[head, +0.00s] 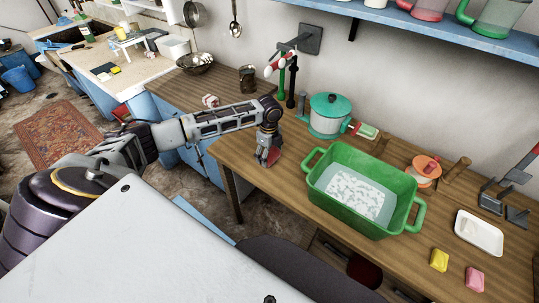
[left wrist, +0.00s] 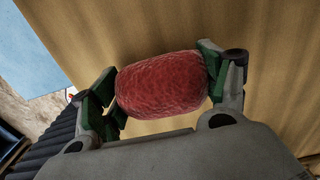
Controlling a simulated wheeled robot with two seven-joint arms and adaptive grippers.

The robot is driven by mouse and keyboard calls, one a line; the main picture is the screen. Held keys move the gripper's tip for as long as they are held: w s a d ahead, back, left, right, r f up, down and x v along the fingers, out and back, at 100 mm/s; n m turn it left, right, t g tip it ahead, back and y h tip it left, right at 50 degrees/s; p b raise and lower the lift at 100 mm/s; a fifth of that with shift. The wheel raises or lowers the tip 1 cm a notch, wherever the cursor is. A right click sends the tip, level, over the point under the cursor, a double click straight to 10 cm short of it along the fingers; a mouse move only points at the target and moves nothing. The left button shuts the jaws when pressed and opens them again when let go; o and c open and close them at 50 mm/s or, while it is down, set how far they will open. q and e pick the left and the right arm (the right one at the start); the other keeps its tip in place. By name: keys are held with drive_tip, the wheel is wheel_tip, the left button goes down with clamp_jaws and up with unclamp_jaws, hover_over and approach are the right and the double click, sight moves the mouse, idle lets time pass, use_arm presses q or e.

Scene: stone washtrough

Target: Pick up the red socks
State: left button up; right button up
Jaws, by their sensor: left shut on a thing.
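The red socks, a rolled red knit bundle (left wrist: 162,84), sit between the green-padded fingers in the left wrist view. My left gripper (head: 268,158) is shut on them, with a finger on each end of the roll. In the head view it points down over the left end of the wooden table (head: 235,150), and only a little red shows between its fingers. I cannot tell whether the bundle touches the wood. My right gripper is not in view.
A green tub (head: 338,207) with sudsy water stands right of my left gripper. A teal-lidded pot (head: 330,115) stands behind. A white tray (head: 479,233), yellow soap (head: 439,260) and pink soap (head: 475,279) lie at the right. A blue shelf (head: 440,22) hangs above.

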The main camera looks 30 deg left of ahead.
use_arm(q)
drive_tip(key=shift+r, duration=5.05)
drive_tip(key=shift+f, duration=0.1)
